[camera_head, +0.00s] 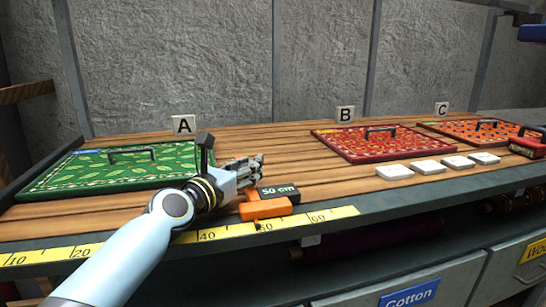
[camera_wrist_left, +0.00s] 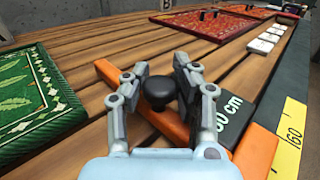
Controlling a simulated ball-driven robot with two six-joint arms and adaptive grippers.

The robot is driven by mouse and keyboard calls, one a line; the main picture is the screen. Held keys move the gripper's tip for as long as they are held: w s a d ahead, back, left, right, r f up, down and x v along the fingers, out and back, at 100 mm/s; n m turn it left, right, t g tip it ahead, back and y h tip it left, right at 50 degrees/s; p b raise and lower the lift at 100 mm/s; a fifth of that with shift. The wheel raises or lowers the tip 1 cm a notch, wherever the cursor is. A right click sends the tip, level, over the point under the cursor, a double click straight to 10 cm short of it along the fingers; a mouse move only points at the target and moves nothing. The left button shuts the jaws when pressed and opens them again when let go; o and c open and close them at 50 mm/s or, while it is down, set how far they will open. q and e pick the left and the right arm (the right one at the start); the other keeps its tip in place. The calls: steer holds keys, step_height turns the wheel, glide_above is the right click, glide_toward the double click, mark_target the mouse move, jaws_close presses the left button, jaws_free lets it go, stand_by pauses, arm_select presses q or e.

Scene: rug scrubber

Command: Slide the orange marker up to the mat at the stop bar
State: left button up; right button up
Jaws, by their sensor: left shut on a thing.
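The orange marker (camera_head: 266,209), with a black label reading 50 cm, sits at the table's front edge, its pointer near 50 on the ruler. It also shows in the left wrist view (camera_wrist_left: 256,152). My left gripper (camera_head: 258,163) is shut on the marker's black knob (camera_wrist_left: 158,88), one finger on each side. The green mat (camera_head: 82,181) lies flat to the left, beside a dark bar (camera_head: 40,168) at the table's left end, likely the stop bar. Bare wood separates mat and marker. My arm hides part of the ruler. My right gripper is not in view.
A yellow ruler (camera_head: 335,214) runs along the front edge. A red mat (camera_head: 390,148) and an orange mat (camera_head: 460,130) lie to the right, with several white blocks (camera_head: 428,167) before them. Signs A (camera_head: 184,125), B and C stand behind the mats.

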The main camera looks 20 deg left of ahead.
arm_select(q)
steer(key=s+a, duration=0.2)
steer(key=a, duration=0.1)
steer(key=shift+s+a+f, duration=0.1)
steer(key=o, duration=1)
steer(key=s, duration=0.4)
steer(key=s+a, duration=0.1)
steer(key=s, duration=0.3)
steer(key=s+a, duration=0.1)
steer(key=s, duration=0.2)
steer(key=shift+s, duration=0.4)
steer(key=shift+o, duration=0.2)
